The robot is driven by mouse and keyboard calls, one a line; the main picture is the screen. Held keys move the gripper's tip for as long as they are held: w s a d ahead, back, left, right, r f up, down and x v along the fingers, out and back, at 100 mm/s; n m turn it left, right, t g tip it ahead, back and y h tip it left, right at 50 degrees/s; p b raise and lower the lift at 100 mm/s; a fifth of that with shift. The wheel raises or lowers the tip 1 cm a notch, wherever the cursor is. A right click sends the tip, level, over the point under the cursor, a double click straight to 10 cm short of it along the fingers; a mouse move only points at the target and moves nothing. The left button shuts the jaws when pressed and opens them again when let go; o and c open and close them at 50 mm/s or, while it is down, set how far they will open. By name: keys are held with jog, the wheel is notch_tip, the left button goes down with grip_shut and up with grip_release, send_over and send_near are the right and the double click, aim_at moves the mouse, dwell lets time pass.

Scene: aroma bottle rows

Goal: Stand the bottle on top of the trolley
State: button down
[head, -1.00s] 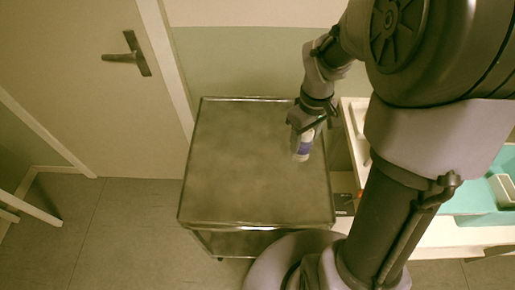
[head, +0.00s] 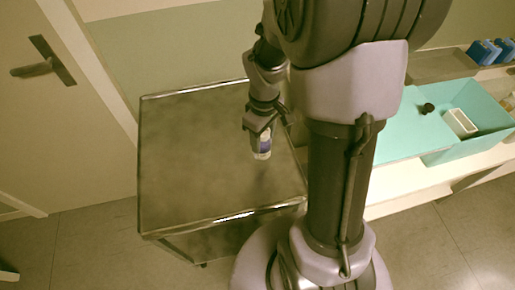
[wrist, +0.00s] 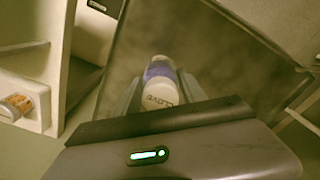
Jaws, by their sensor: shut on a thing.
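The bottle (head: 262,148) is small and white with a blue-purple label. My gripper (head: 262,132) is shut on it and holds it roughly upright, over the right part of the trolley's top. In the wrist view the bottle (wrist: 160,76) lies between the two fingers (wrist: 156,92), its white end towards the camera. The trolley (head: 195,150) has a grey metal top with a raised rim, and no other thing shows on it. I cannot tell whether the bottle's base touches the top.
A pale counter (head: 415,190) stands right of the trolley, bearing a teal box (head: 465,150) with a white container (head: 460,122) inside. Blue bottles (head: 485,50) stand behind. The wrist view shows an orange-labelled jar (wrist: 16,106) on a white shelf. A door (head: 40,130) is at left.

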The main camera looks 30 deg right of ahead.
aim_at(263, 147)
jog(key=shift+f+b, duration=0.85)
jog(key=shift+f, duration=1.35)
jog(key=c, duration=0.7)
grip_release()
jog(key=shift+o, duration=0.2)
notch_tip(263, 147, up, 12)
jog(key=p, duration=0.5)
jog(key=shift+p, duration=0.35)
jog(key=a+r, duration=0.1)
jog(key=a+r+m, duration=0.1)
jog(key=r, duration=0.1)
jog(key=shift+s+r+t, duration=0.15)
jog(key=shift+r+t, duration=0.05)
jog(key=shift+t, duration=0.2)
jog(key=s+a+r+m+t+y, duration=0.2)
jog(key=s+a+r+m+t, duration=0.3)
jog(key=s+a+r+m, duration=0.3)
jog(key=s+a+r, duration=0.3)
jog(key=a, duration=0.1)
jog(key=shift+a, duration=0.3)
